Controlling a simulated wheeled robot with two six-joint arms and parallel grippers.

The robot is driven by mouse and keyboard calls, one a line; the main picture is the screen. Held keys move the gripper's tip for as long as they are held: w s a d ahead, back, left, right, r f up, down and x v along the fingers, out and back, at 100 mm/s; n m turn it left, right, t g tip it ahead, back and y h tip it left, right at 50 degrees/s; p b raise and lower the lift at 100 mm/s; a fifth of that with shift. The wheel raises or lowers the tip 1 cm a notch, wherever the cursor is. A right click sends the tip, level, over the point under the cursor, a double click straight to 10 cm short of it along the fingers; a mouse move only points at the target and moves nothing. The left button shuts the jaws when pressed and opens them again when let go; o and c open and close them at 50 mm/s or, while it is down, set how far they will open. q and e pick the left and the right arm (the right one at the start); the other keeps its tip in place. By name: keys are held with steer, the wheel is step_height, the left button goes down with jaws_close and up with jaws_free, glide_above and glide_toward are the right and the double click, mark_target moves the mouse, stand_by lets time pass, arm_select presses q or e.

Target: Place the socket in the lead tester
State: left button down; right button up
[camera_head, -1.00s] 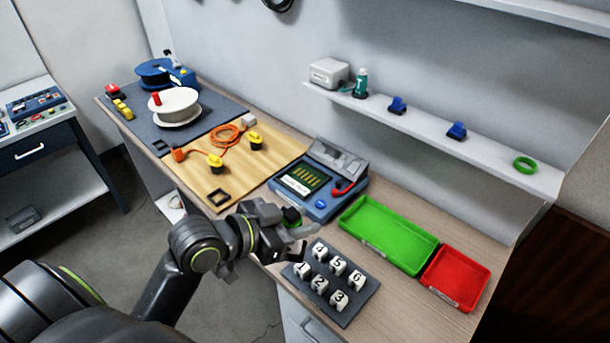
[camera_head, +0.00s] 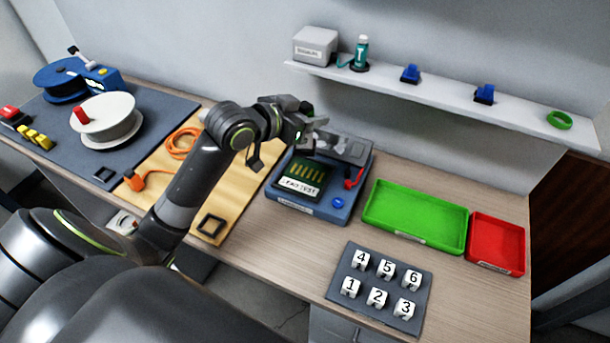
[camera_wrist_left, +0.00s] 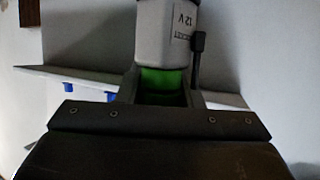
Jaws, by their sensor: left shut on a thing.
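The lead tester (camera_head: 322,216) is a blue box on the bench, with a dark green panel, a "LEAD TEST" label, a blue button and a red lead at its right. My left gripper (camera_head: 304,124) is above its back left part and hides some of it. In the left wrist view the gripper (camera_wrist_left: 161,95) is shut on the socket (camera_wrist_left: 160,50), a pale grey body with a green lower part and an upside-down "12 V" label. The socket is mostly hidden by the gripper in the head view. Whether it touches the tester cannot be told.
A green tray (camera_head: 415,238) and a red tray (camera_head: 497,270) are right of the tester. A grey block of numbered tags (camera_head: 345,308) is in front. A wooden board (camera_head: 160,208) with an orange cable is left. A wall shelf (camera_head: 450,98) holds small items above.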

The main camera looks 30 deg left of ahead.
mark_target(310, 148)
arm_select(q)
steer(key=shift+w+f, duration=0.1)
steer(key=shift+f, duration=0.3)
step_height(310, 148, down, 4)
steer(key=shift+f, duration=0.1)
step_height(310, 148, down, 4)
steer(key=shift+f, duration=0.2)
arm_select(e)
steer(key=shift+s, duration=0.4)
arm_select(q)
steer(key=shift+f, duration=0.2)
steer(key=c, duration=1)
jaws_free()
steer(key=shift+c, duration=0.2)
steer(key=shift+o, duration=0.2)
arm_select(e)
steer(key=shift+d, duration=0.25)
